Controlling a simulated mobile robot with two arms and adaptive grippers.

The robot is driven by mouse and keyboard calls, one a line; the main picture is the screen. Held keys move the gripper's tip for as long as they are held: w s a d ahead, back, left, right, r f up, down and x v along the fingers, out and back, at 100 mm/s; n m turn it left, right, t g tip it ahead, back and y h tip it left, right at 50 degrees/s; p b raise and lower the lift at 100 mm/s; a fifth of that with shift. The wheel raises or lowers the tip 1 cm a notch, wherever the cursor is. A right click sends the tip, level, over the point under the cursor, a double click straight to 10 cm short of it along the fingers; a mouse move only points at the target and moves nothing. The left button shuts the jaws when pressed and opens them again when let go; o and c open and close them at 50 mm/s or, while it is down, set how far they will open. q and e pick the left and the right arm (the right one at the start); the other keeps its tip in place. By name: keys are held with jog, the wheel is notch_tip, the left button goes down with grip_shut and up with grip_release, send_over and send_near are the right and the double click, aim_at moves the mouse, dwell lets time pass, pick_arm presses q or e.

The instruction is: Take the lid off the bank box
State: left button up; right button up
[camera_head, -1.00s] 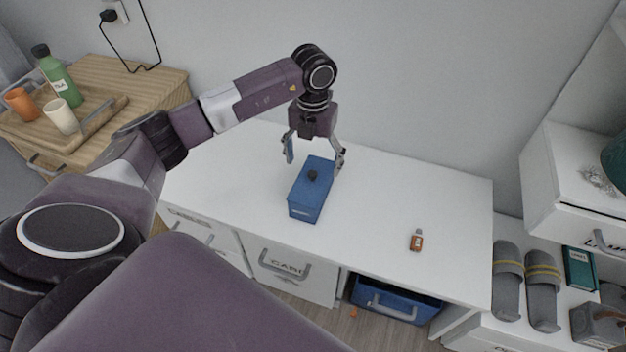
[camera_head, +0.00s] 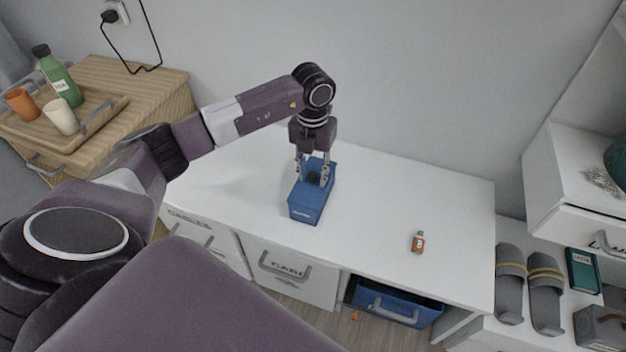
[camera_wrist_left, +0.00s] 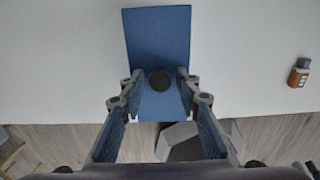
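The blue bank box (camera_head: 307,205) stands upright on the white desk (camera_head: 385,200), with its lid on. A dark round knob (camera_head: 313,177) sits on the blue lid (camera_head: 324,168). The lid (camera_wrist_left: 158,35) and knob (camera_wrist_left: 160,80) also show in the left wrist view. My left gripper (camera_head: 312,180) points down over the box with its fingers on either side of the knob. In the left wrist view my left gripper (camera_wrist_left: 158,84) is partly closed, with small gaps between fingertips and knob. My right gripper is out of view.
Grey slippers (camera_head: 510,283) lie at the right. The desk around the box is clear.

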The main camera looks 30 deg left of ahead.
pick_arm(q)
jog(key=shift+s+f, duration=0.1)
jog(key=shift+f, duration=0.1)
grip_shut()
jog(key=shift+r, duration=0.1)
